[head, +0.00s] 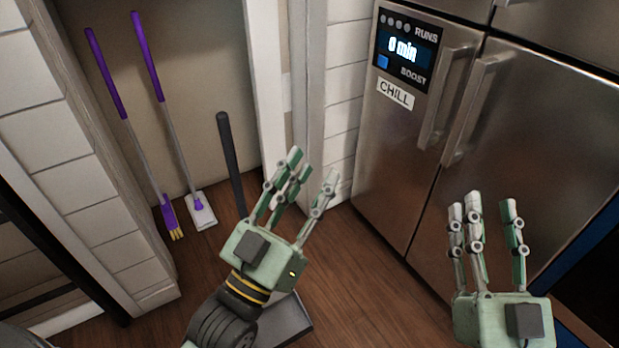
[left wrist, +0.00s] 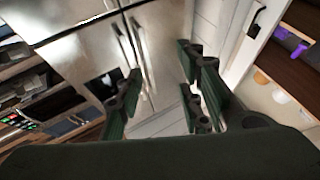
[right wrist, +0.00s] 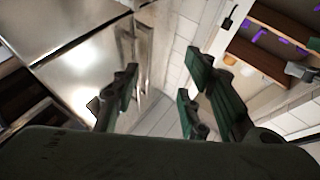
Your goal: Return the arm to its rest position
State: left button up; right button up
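My left gripper (head: 303,180) is raised in the middle of the head view, in front of the closet opening and the wood floor. Its fingers are spread, with nothing between them; they also show open in the left wrist view (left wrist: 160,90). My right gripper (head: 488,210) is raised at the lower right of the head view, in front of the fridge doors. Its fingers are apart and empty, and they show open in the right wrist view (right wrist: 155,90) too. Neither gripper touches anything that I can see.
A steel fridge (head: 400,160) with two handles and a display stands at the right. A purple broom (head: 140,150) and a purple mop (head: 175,130) lean in the closet nook beside a dark-handled dustpan (head: 231,155). White brick walls flank the nook. Wood floor (head: 345,270) is open between.

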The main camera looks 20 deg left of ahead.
dwell(0.3)
